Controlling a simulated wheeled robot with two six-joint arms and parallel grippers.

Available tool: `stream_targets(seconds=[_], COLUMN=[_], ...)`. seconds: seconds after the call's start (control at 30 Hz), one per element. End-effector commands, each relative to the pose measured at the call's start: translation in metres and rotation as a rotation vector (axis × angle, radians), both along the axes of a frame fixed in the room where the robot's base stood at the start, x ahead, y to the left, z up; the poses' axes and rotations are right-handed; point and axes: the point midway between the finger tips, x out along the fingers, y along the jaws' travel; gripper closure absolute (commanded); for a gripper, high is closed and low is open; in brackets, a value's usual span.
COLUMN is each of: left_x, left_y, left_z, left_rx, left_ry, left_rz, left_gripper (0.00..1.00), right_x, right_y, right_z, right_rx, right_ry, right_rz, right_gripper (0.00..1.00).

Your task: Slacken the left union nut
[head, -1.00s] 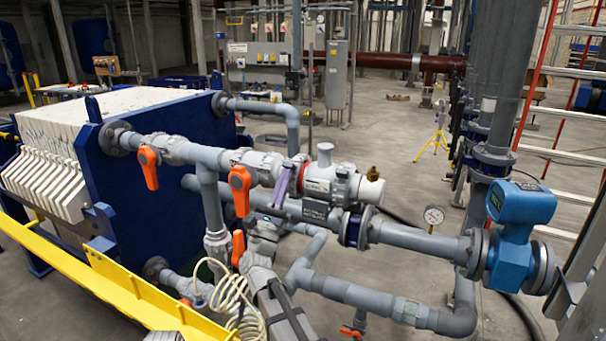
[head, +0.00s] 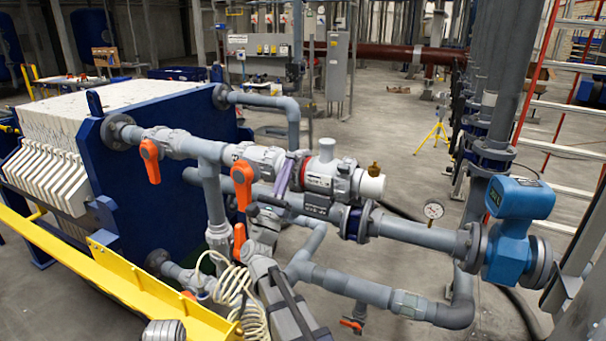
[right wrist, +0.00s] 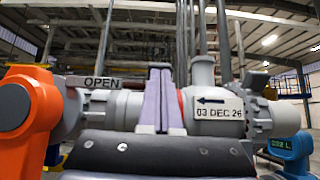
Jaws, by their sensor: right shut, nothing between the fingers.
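Grey plastic pipework crosses the head view. A grey ribbed nut (head: 268,161), apparently the left union nut, sits left of the red ring on the pale valve body (head: 325,155). My right gripper (head: 295,156) comes up from below in front of this nut's right side. Its two lavender fingers are closed together and empty; they also show upright in the right wrist view (right wrist: 158,72). They hide part of the pipe behind them, and I cannot tell whether they touch the nut. In the right wrist view the valve body carries a "03 DEC 26" tag (right wrist: 218,112).
An orange valve handle (head: 242,185) hangs just left of the nut, with an "OPEN" tag (right wrist: 100,82) beside it in the right wrist view. A lower pipe (head: 410,232) leads to a blue flow meter (head: 512,225). A yellow rail (head: 110,285) runs along the lower left.

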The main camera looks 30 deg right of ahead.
Motion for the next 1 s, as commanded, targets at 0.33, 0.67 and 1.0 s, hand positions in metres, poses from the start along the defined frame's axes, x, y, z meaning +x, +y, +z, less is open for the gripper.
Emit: stream_targets(seconds=[0.33, 0.67, 1.0], left_x=[0.000, 0.000, 0.000], left_y=[0.000, 0.000, 0.000], left_z=[-0.038, -0.065, -0.064], left_rx=[0.000, 0.000, 0.000], left_ry=[0.000, 0.000, 0.000], left_rz=[0.000, 0.000, 0.000], left_gripper=[0.50, 0.50, 0.50], right_x=[-0.007, -0.024, -0.025], right_y=[0.021, 0.038, 0.038], right_z=[-0.033, -0.061, -0.060], right_rx=[-0.038, -0.036, -0.035], right_ry=[0.003, 0.003, 0.004], right_rz=[-0.007, -0.006, -0.006], right_gripper=[1.00, 1.00, 1.00])
